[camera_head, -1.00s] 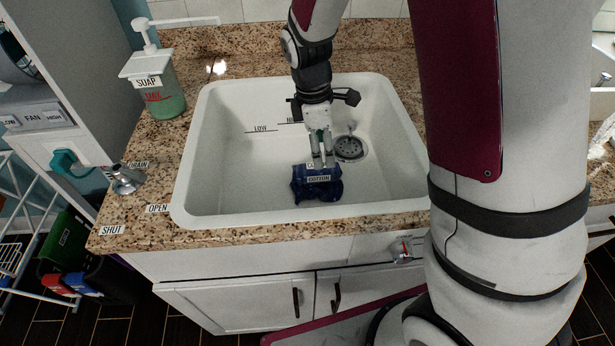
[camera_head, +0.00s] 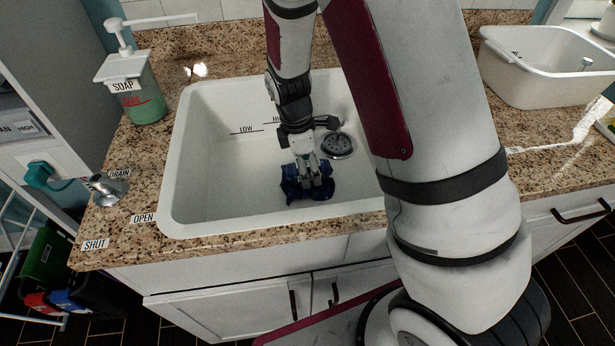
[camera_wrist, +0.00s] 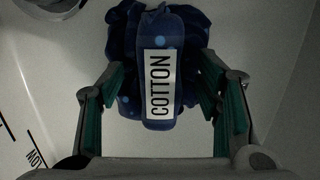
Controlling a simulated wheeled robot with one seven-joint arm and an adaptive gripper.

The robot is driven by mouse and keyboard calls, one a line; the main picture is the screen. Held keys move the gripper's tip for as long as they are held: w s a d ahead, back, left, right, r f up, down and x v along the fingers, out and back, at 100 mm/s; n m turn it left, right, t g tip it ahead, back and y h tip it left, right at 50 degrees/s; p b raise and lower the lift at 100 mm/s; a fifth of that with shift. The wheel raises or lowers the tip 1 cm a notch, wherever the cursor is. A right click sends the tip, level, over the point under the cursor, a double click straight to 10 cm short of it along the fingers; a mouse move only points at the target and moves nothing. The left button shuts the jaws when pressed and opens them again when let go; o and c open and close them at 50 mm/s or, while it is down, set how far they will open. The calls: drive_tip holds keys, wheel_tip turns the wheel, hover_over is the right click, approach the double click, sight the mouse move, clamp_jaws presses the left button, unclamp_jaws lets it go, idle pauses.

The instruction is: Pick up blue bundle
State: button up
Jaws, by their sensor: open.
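The blue bundle (camera_head: 292,187) is dark blue cloth lying on the floor of the white sink (camera_head: 215,185), near its front wall. In the wrist view the bundle (camera_wrist: 128,55) has a paler blue band with a white label reading COTTON (camera_wrist: 161,83). My gripper (camera_head: 315,180) is down in the sink at the bundle, and its fingers partly hide it in the head view. In the wrist view my gripper (camera_wrist: 163,110) is open, with one teal-padded finger on each side of the band. I cannot tell whether the fingers touch the cloth.
A drain (camera_head: 338,146) lies behind the bundle. A soap dispenser (camera_head: 138,90) stands on the granite counter (camera_head: 140,172) at the left. A white tub (camera_head: 545,70) stands on the counter at the right. The sink's left side is clear.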

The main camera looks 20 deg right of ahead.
drive_tip(key=c, duration=1.3)
